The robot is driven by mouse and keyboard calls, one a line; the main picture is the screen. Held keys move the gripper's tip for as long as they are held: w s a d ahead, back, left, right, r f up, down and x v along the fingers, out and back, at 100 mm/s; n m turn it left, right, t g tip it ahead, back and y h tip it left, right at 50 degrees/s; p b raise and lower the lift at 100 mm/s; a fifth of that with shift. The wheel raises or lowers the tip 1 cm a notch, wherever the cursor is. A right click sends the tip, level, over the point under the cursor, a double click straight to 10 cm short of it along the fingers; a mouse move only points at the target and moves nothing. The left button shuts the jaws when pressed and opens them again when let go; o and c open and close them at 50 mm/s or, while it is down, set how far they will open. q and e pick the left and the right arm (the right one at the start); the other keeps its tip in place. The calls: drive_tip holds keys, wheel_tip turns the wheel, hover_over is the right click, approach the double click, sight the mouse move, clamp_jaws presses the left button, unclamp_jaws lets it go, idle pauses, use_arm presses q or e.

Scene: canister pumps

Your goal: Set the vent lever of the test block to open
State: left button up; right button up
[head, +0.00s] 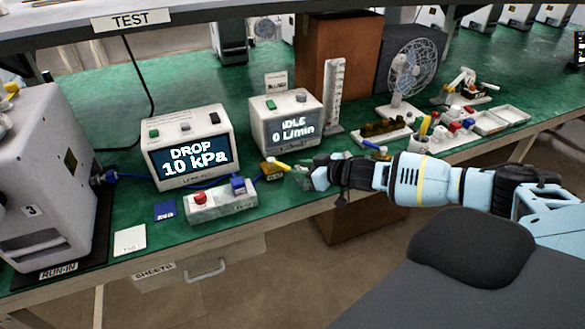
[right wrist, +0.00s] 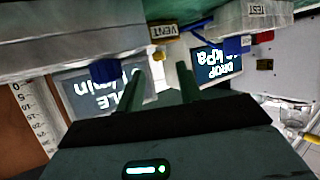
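The test block (head: 222,206) is a low grey block at the front of the green bench, with a red button (head: 200,197) and a blue part on top. A small yellow VENT tag (head: 270,172) lies to its right; it also shows upside down in the right wrist view (right wrist: 164,33). A slim yellow piece (head: 283,166) beside the tag may be the vent lever; its setting cannot be read. My right gripper (head: 303,171) is just right of this piece, pointing left. In the right wrist view its two fingers (right wrist: 160,88) are apart with nothing seen between them. My left gripper is out of view.
The DROP 10 kPa display box (head: 190,148) and IDLE 0 L/min box (head: 287,122) stand behind. A grey run-in machine (head: 45,175) is at left. A grey body (right wrist: 70,35) with a blue fitting is close above the gripper in the wrist view.

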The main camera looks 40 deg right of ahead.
sight(286, 167)
drive_tip(key=shift+x, duration=1.85)
drive_tip(key=shift+c, duration=0.3)
clamp_jaws()
